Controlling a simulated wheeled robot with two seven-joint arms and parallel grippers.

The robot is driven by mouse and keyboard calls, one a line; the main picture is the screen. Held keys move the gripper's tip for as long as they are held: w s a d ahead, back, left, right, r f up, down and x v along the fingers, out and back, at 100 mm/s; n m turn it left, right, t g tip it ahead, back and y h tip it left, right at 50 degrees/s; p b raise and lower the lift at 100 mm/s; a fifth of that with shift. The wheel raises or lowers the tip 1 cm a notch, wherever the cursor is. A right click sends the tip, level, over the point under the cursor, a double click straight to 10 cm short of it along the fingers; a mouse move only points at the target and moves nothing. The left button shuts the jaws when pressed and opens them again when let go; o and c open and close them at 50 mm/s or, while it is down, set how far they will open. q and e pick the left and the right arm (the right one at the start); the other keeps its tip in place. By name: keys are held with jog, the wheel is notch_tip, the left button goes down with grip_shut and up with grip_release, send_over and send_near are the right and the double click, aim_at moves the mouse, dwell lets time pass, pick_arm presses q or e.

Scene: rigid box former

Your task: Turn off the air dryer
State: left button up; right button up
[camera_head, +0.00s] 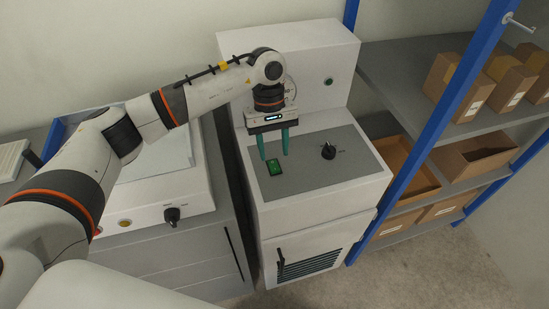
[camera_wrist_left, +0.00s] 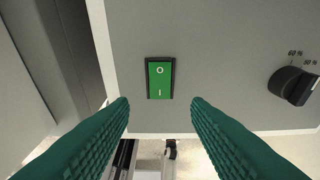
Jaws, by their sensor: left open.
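The air dryer (camera_head: 330,192) is a white cabinet with a grey top panel, in the middle of the head view. A green rocker switch (camera_head: 274,167) in a black frame sits at the panel's left. In the left wrist view the switch (camera_wrist_left: 160,78) shows a circle mark and a line mark. A black knob (camera_head: 328,151) with percent marks is right of it. My left gripper (camera_head: 274,152) has green fingers, open and empty, pointing down above the panel beside the switch. In the left wrist view the fingertips (camera_wrist_left: 160,101) lie on either side of the switch. My right gripper is not in view.
A white machine with a black knob (camera_head: 172,215) stands on a grey cabinet at the left. A blue-framed shelf with cardboard boxes (camera_head: 460,88) stands at the right. The dryer's tall back housing (camera_head: 300,42) rises behind the panel. Floor shows at the lower right.

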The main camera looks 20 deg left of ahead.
aim_at(271, 161)
pick_arm(q)
jog(key=v, duration=0.8)
jog(key=shift+b, duration=0.3)
jog(key=shift+s+f, duration=0.1)
